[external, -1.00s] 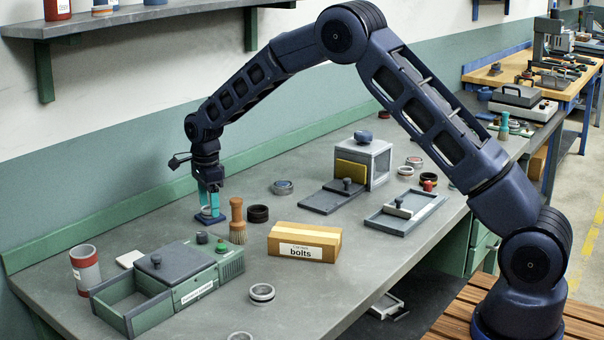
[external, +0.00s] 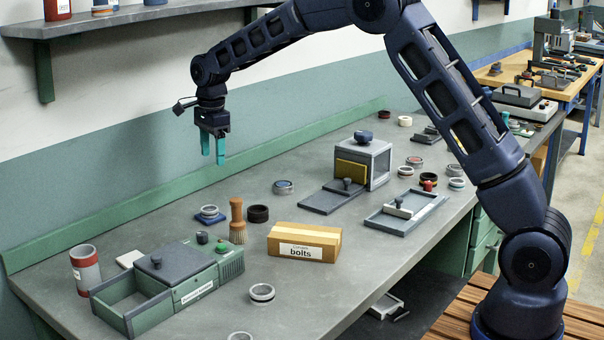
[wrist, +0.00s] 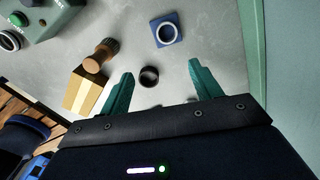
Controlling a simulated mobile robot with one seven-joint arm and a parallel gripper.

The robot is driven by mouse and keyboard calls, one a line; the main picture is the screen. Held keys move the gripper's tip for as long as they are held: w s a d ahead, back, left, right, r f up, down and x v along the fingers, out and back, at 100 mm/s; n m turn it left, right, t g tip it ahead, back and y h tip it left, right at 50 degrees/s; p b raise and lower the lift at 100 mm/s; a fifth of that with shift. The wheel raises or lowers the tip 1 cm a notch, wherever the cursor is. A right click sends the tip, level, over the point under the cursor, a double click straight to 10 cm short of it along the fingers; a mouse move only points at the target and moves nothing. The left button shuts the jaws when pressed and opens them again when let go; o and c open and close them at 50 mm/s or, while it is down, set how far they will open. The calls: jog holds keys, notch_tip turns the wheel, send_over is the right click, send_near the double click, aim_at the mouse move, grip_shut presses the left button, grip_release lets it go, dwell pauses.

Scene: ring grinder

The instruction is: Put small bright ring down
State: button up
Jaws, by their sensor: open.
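The small bright ring (external: 209,211) lies on a blue square pad (external: 215,220) on the bench, left of the wooden-handled brush. In the wrist view the bright ring (wrist: 167,33) sits on the blue pad (wrist: 178,40), beyond my fingers and apart from them. My gripper (external: 213,158) is open and empty, raised well above the bench behind the pad. Its two teal fingers (wrist: 160,82) show spread apart in the wrist view, with nothing between their tips.
A brush (external: 237,222), a dark ring (external: 258,213) and the bolts box (external: 304,243) stand right of the pad. The green machine (external: 170,280) with an open drawer is in front left. Another ring (external: 283,187) lies behind. Bench behind the pad is clear.

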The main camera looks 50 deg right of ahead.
jog(key=s+d+r+n+t, duration=0.1)
jog(key=s+r+n, duration=0.2)
jog(key=s+r, duration=0.45)
jog(key=s+d+r+n, duration=0.1)
jog(key=s+r+n, duration=0.35)
jog(key=s, duration=0.65)
jog(key=s+d+r+n+t, duration=0.1)
jog(key=s+r+n, duration=0.2)
jog(key=s+r, duration=0.5)
jog(key=s+f+n, duration=0.2)
jog(key=s+n, duration=0.1)
jog(key=s, duration=0.7)
jog(key=s+f+n+t, duration=0.1)
jog(key=s+n, duration=0.3)
jog(key=s, duration=0.6)
jog(key=s+f+n+t, duration=0.1)
jog(key=s+n, duration=0.3)
jog(key=s, duration=0.6)
jog(key=shift+s+d+f, duration=0.2)
jog(key=shift+d+f, duration=0.1)
jog(key=shift+f, duration=0.5)
dwell(1.6)
